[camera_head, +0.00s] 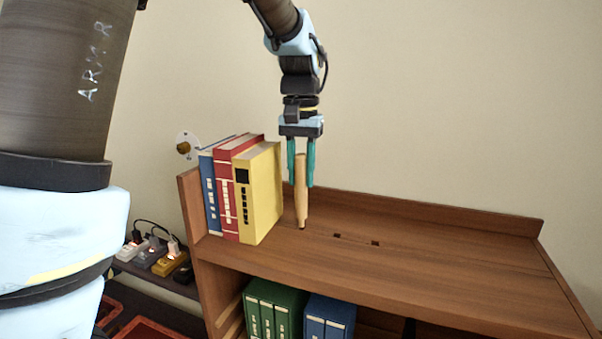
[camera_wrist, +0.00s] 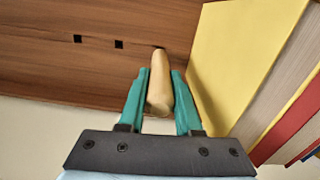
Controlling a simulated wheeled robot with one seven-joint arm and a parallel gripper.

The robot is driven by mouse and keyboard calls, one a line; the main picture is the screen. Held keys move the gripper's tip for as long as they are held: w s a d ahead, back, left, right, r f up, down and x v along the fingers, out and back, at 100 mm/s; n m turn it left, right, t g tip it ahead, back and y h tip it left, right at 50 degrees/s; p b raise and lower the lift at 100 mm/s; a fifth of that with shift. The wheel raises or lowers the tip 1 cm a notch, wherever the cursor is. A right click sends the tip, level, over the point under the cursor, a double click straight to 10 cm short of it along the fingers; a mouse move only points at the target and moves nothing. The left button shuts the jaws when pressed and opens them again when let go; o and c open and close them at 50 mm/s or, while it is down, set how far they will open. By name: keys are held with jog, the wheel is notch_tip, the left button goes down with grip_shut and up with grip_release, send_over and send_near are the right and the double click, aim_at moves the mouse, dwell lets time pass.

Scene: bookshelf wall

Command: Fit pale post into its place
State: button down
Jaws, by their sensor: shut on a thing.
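The pale post (camera_head: 302,207) is a light wooden peg, upright between the teal fingers of my gripper (camera_head: 301,184). My gripper points down and is shut on the post's upper part. The post's lower end is at the brown shelf top (camera_head: 430,256), beside the yellow book. A small dark spot shows at that end; I cannot tell whether the end is in a hole or just above one. In the wrist view the post (camera_wrist: 160,85) hides most of what is under it. Two square holes, one nearer (camera_head: 337,235) and one farther right (camera_head: 375,242), are empty.
A yellow book (camera_head: 262,195), a red book (camera_head: 228,200) and a blue book (camera_head: 208,190) stand close left of the post. Green books (camera_head: 272,308) and blue books (camera_head: 328,316) stand on the shelf below. The shelf top to the right is clear, with a low back rail (camera_head: 440,210).

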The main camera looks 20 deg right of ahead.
aim_at(301, 154)
jog(key=shift+f+b, duration=0.45)
jog(key=shift+f, duration=1)
dwell(2.6)
jog(key=c, duration=0.5)
grip_release()
notch_tip(301, 154, up, 11)
jog(key=shift+f+b, duration=0.1)
jog(key=shift+b, duration=1.1)
